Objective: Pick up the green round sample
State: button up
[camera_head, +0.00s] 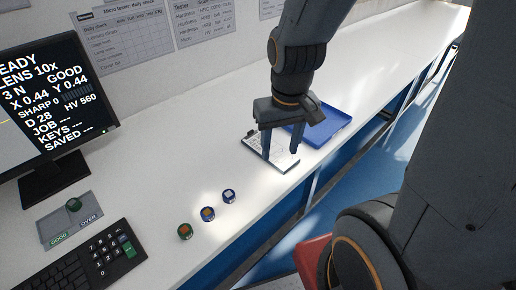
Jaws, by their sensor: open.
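Another small green round piece (73,204) sits on the grey plate marked GOOD and OVER (55,222). My gripper (281,148) points down with its two fingers apart and nothing between them. It is over the white notepad-like sheet (283,165), well to the right of and behind the green sample.
A blue tray (325,127) lies behind my gripper. A monitor (45,105) and a keypad (85,262) stand at the left. The bench between the samples and my gripper is clear. The bench's front edge runs along the right, above a blue floor.

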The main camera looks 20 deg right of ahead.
aim_at(185, 231)
jog(key=z, duration=0.3)
jog(key=k, duration=0.6)
jog(key=u, duration=1.15)
jog(key=i, duration=0.55)
jog(key=z, duration=1.2)
jog(key=k, duration=1.3)
jog(key=u, duration=0.65)
